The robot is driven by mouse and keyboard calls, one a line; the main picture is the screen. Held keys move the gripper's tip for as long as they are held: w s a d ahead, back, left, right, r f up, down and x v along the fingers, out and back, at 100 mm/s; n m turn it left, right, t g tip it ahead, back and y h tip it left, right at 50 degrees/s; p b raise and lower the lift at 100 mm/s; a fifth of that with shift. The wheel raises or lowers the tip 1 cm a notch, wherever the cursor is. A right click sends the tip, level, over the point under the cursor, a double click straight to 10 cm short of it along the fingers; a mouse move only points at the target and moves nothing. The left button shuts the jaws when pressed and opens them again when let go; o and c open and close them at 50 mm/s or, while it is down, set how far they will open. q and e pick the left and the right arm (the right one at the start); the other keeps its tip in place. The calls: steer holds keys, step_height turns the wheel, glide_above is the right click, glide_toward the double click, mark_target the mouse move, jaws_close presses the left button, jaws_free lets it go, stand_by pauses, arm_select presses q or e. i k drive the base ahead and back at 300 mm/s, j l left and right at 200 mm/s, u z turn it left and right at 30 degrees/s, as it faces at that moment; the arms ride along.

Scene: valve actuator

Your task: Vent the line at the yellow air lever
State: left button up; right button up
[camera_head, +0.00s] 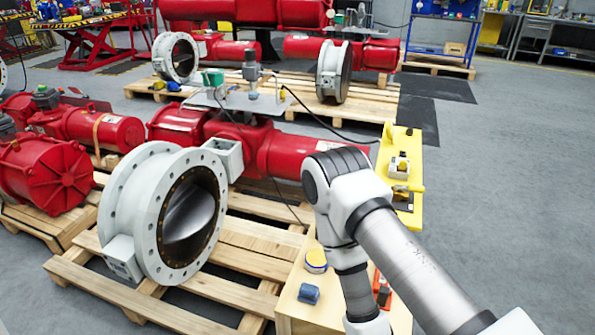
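A large grey flanged valve (120,205) with a dark disc stands on a wooden pallet, joined to a red actuator (290,152). A grey plate (215,98) with small fittings sits on top of the actuator. A small yellow part (283,95) shows at the right of these fittings; it is too small to tell whether it is the air lever. A yellow panel (413,142) with small fittings stands to the right, partly behind my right arm. My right arm comes in from the lower right and bends downward; its gripper is out of view. My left gripper is not in view.
A wooden crate or bench (293,300) at bottom centre bears a yellow-rimmed round tin (316,261) and a blue block (308,293). More red actuators (45,170) lie at left. A black hose (325,130) runs toward the panel. Grey floor (510,180) at right is clear.

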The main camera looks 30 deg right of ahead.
mark_target(419, 188)
steer(key=z, duration=1.6)
steer(key=i+l, duration=0.1)
steer(key=l, duration=0.95)
steer(key=i+l, duration=0.15)
steer(key=l, duration=0.2)
steer(key=i+l, duration=0.15)
steer(key=l, duration=0.2)
steer(key=i+l+u, duration=0.1)
steer(key=l, duration=0.25)
steer(key=i+l, duration=0.2)
steer(key=l, duration=0.15)
steer(key=i+l, duration=0.15)
steer(key=l, duration=0.25)
steer(key=i+j+u, duration=0.1)
steer(key=i, duration=0.4)
steer(key=i+j, duration=0.1)
steer(key=i, duration=0.45)
steer(key=k+u, duration=0.05)
